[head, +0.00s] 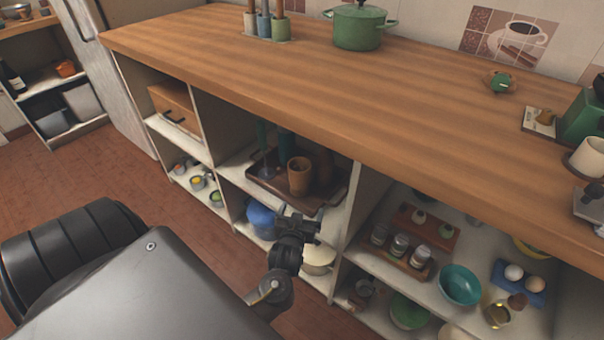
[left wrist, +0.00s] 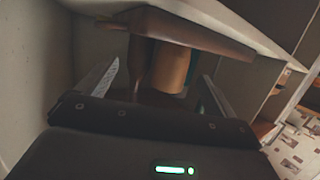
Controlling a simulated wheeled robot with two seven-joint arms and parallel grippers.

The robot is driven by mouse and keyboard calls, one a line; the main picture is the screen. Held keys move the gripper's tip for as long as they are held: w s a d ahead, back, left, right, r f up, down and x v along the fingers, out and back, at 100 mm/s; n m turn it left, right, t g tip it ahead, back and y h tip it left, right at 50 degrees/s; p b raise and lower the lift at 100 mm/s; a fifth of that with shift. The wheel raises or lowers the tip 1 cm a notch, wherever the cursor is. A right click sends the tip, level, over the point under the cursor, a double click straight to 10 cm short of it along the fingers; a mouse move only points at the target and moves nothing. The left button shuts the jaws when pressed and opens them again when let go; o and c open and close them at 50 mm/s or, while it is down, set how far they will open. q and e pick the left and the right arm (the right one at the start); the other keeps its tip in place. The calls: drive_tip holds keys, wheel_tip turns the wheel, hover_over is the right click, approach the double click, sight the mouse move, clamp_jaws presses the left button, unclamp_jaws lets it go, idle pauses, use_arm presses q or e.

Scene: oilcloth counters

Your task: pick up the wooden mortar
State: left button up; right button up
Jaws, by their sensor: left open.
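The wooden mortar (head: 299,176), a reddish-brown cup shape, stands upright on a dark tray (head: 265,188) on the middle shelf under the counter. My left gripper (head: 304,226) is in front of the shelf and lower in the head picture, apart from the mortar. In the left wrist view, which looks upside down, the mortar (left wrist: 173,68) shows between the two spread fingers of my left gripper (left wrist: 156,85), beyond their tips. The gripper is open and empty. My right gripper is not in view.
A darker brown cylinder (head: 323,166) stands close to the mortar's right, and green bottles (head: 284,147) stand at its left on the same tray. The wooden countertop (head: 300,70) overhangs the shelf. A blue pot (head: 261,219) and a cream pot (head: 318,258) sit below.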

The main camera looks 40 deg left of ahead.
sight(299, 179)
use_arm(q)
drive_tip(key=w+a+r+y, duration=0.1)
drive_tip(key=w+a, duration=0.1)
drive_tip(key=w+a+n+y, duration=0.1)
drive_tip(key=a, duration=0.1)
drive_tip(key=w+a+r+y+b, duration=0.1)
drive_tip(key=w, duration=0.1)
drive_tip(key=shift+w+a+r+n+t, duration=0.3)
drive_tip(key=shift+a+r+t, duration=0.05)
drive_tip(key=shift+a+t, duration=0.05)
drive_tip(key=shift+b+x, duration=0.65)
drive_tip(key=shift+x, duration=1.9)
drive_tip(key=shift+w+a, duration=0.2)
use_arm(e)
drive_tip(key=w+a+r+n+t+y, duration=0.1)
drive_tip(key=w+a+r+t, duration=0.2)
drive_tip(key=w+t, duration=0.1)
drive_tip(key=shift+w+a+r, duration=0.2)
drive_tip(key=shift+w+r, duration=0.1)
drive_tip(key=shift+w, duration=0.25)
use_arm(q)
drive_tip(key=shift+c, duration=0.2)
drive_tip(key=c, duration=1.4)
drive_tip(key=shift+c, duration=0.5)
